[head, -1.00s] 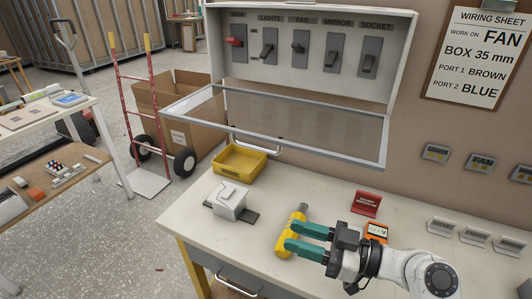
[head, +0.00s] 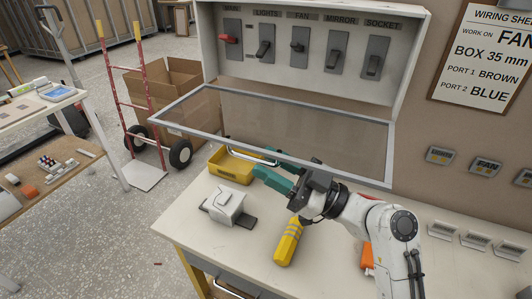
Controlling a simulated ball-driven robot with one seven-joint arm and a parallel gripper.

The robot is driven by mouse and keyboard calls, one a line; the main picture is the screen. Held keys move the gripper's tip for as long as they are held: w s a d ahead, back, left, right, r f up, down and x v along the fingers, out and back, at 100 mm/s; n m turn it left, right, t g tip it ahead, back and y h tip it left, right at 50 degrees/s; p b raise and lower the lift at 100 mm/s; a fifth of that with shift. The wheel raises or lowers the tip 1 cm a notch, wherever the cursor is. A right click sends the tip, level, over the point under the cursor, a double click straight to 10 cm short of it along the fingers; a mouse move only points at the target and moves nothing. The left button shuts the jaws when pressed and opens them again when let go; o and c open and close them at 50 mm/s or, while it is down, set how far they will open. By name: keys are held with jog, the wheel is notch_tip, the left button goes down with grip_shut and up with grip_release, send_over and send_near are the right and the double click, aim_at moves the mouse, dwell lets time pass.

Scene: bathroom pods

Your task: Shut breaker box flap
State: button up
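The breaker box (head: 315,20) is on the wall at the top, with its row of switches exposed. Its flap (head: 270,150), a clear panel in a grey frame, stands open, jutting out below the switches toward me. A pale bar handle (head: 240,148) sits at the flap's front edge. My gripper (head: 259,162) has its teal fingers apart at the right end of this handle, just under the front edge. I cannot tell whether the fingers touch the handle. The flap's frame and gripper partly overlap in this view.
On the workbench (head: 190,240) are a yellow bin (head: 228,170), a white device (head: 224,206) and a yellow-handled tool (head: 288,243) below my gripper. An orange meter (head: 367,258) is partly hidden by my arm. A red hand truck (head: 125,90) stands at left.

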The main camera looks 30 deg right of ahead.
jog(key=shift+w+a+r, duration=0.25)
jog(key=shift+w+a, duration=0.2)
jog(key=shift+w, duration=0.05)
jog(key=shift+c, duration=0.3)
grip_shut()
